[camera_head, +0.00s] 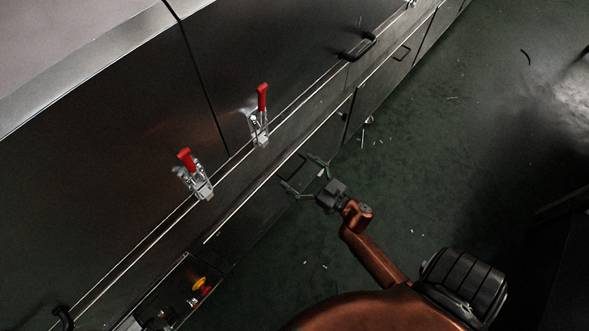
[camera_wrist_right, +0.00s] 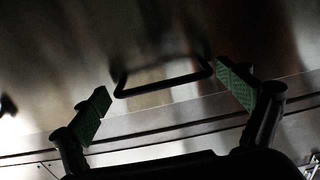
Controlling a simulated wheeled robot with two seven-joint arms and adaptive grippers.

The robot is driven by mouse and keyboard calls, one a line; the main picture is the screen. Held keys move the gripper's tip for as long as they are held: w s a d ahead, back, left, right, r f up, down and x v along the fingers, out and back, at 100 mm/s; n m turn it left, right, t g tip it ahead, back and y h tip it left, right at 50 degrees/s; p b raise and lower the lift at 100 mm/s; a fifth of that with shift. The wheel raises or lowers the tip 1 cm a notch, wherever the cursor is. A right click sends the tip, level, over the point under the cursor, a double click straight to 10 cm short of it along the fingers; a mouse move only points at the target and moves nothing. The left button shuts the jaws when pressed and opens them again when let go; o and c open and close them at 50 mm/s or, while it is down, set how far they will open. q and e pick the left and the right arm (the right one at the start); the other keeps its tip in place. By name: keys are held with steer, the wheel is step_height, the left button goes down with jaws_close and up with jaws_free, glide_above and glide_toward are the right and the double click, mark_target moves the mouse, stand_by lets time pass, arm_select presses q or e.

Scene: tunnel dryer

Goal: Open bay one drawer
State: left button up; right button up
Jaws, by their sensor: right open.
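A long dark metal dryer runs diagonally across the head view, with a row of lower drawer fronts. The drawer front (camera_head: 247,212) nearest my right gripper looks flush with its neighbours. Its dark bar handle (camera_wrist_right: 160,86) shows in the right wrist view, between the two green-padded fingers and slightly beyond their tips. My right gripper (camera_head: 297,172) is open, fingers spread to either side of that handle, with nothing held. I cannot tell whether a finger touches the handle. No label marks which drawer is bay one. My left gripper is out of view.
Two red-handled toggle clamps (camera_head: 262,100) (camera_head: 187,160) stand on the panels above. The green floor (camera_head: 430,150) in front is open, with small scraps.

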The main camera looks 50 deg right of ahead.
steer(key=shift+w, duration=0.1)
steer(key=shift+c, duration=0.6)
steer(key=c, duration=1.3)
